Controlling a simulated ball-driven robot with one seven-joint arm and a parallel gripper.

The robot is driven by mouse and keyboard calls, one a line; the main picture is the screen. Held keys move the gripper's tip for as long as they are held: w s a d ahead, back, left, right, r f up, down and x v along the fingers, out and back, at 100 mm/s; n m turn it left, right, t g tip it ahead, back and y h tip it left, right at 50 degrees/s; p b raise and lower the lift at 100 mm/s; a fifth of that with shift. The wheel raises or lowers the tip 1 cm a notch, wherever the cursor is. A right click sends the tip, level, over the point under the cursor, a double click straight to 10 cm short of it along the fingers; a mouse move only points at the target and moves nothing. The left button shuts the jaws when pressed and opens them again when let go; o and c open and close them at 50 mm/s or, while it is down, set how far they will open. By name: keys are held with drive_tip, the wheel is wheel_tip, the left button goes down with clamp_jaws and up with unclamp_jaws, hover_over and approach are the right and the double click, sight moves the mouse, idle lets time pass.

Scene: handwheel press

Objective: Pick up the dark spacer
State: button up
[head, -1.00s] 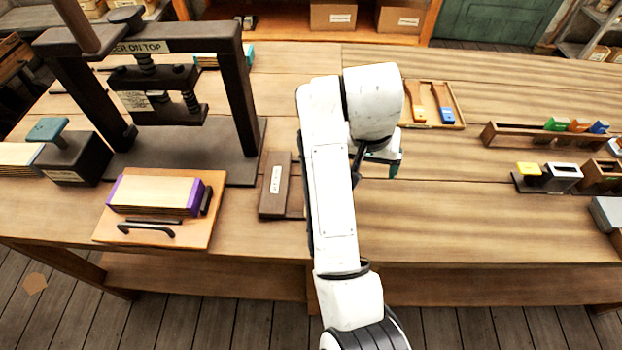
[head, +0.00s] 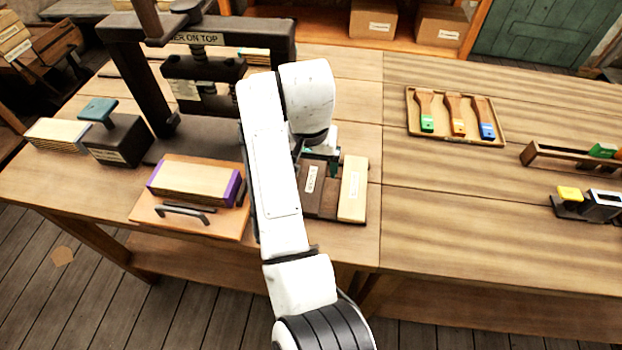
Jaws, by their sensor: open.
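A dark brown block with a pale label, which looks like the dark spacer (head: 311,198), lies on the bench right of the press. A pale labelled block (head: 353,190) lies to its right, with a brown strip between them. My gripper (head: 326,163), with teal fingers, is open over the far end of these blocks. My arm partly hides the fingers and the dark spacer's left side. I cannot tell whether the fingers touch or straddle it.
The dark press frame (head: 112,62) stands at the left behind my arm. A purple-ended stack (head: 193,182) lies on a board in front of it. A tray of brushes (head: 452,138) lies at the right. The bench front right of the blocks is clear.

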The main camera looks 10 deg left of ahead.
sight(311, 179)
wheel_tip(311, 179, down, 4)
drive_tip(key=shift+f, duration=0.1)
drive_tip(key=shift+c, duration=0.2)
drive_tip(key=shift+w, duration=0.1)
drive_tip(key=c, duration=1.2)
drive_tip(key=shift+o, duration=0.2)
